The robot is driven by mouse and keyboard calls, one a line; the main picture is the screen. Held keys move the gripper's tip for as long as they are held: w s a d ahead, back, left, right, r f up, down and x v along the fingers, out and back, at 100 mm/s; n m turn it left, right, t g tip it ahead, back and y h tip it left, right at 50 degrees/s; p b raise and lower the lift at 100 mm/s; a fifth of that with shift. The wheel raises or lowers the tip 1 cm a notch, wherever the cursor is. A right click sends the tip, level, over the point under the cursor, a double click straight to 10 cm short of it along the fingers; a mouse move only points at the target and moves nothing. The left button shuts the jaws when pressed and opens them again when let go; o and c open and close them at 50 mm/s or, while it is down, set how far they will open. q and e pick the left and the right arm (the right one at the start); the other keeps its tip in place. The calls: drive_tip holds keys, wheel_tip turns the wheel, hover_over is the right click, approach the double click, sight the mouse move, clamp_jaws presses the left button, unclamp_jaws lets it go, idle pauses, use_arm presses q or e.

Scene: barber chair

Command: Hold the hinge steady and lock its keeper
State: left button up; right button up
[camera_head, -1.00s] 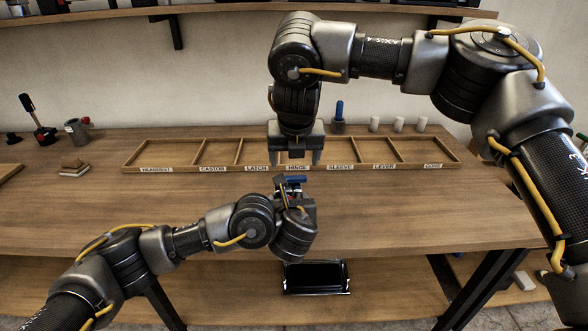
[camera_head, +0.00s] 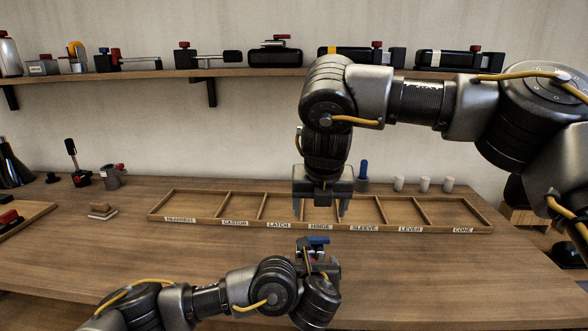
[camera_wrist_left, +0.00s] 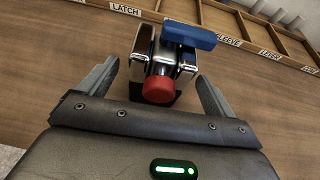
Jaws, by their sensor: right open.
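The hinge (camera_wrist_left: 165,62) is a shiny metal block with a blue bar (camera_wrist_left: 190,36) on top and a red knob (camera_wrist_left: 158,90) facing the left wrist camera. My left gripper (camera_head: 318,258) is around it near the table front. In the left wrist view its fingers (camera_wrist_left: 160,72) stand on both sides of the hinge, with narrow gaps showing. In the head view the hinge is small and partly hidden by this gripper; its blue bar (camera_head: 319,240) shows. My right gripper (camera_head: 322,208) points down, open and empty, above and behind the hinge.
A wooden tray (camera_head: 205,224) with labelled compartments lies behind the hinge, partly covered by my right gripper. White cylinders (camera_head: 425,184) and a blue-handled item (camera_head: 363,175) stand behind it. Devices line the wall shelf (camera_head: 230,72). The tabletop (camera_head: 430,270) at front right is clear.

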use_arm(q)
drive_tip(key=shift+s+r, duration=0.1)
drive_tip(key=v, duration=1.2)
